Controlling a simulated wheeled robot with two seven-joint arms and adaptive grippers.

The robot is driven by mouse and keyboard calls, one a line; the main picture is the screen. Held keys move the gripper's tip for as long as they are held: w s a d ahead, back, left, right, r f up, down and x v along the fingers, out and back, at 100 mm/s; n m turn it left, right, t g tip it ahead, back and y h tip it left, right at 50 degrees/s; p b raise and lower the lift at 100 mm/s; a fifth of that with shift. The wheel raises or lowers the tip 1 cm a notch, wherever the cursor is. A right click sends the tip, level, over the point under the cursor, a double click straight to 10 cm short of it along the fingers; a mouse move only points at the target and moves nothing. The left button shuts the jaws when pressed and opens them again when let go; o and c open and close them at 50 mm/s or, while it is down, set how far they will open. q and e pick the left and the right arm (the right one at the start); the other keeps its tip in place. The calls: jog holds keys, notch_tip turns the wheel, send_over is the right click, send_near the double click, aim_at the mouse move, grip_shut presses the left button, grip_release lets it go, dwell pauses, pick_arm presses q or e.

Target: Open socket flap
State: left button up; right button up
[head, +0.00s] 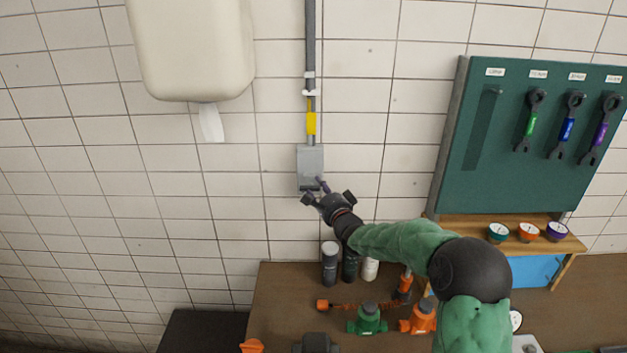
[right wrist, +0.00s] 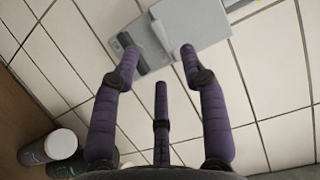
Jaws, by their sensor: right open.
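The grey wall socket box (head: 310,163) is mounted on the white tiles below a conduit. Its lower end, with a darker grey lip, is partly hidden by my gripper; it also shows in the right wrist view (right wrist: 199,28). The flap appears closed, but I cannot tell for sure. My right gripper (head: 317,188) is at the lower end of the box, with its purple padded fingers spread. In the right wrist view, its fingers (right wrist: 158,62) are apart with nothing between them, their tips close to the lip. I cannot tell whether they touch it.
A workbench (head: 275,285) below holds dark bottles (head: 330,265), a white bottle (head: 370,269) and pipe fittings (head: 367,320). A green tool board (head: 500,150) with wrenches stands right. A towel dispenser (head: 193,50) hangs upper left.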

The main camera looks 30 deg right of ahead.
aim_at(310, 165)
jog(key=shift+w+d+p, duration=0.15)
jog(key=shift+w+d, duration=0.05)
jog(key=shift+w, duration=1.25)
jog(key=shift+w+d+p, duration=0.15)
jog(key=shift+w+d, duration=0.05)
jog(key=shift+w, duration=1.2)
grip_shut()
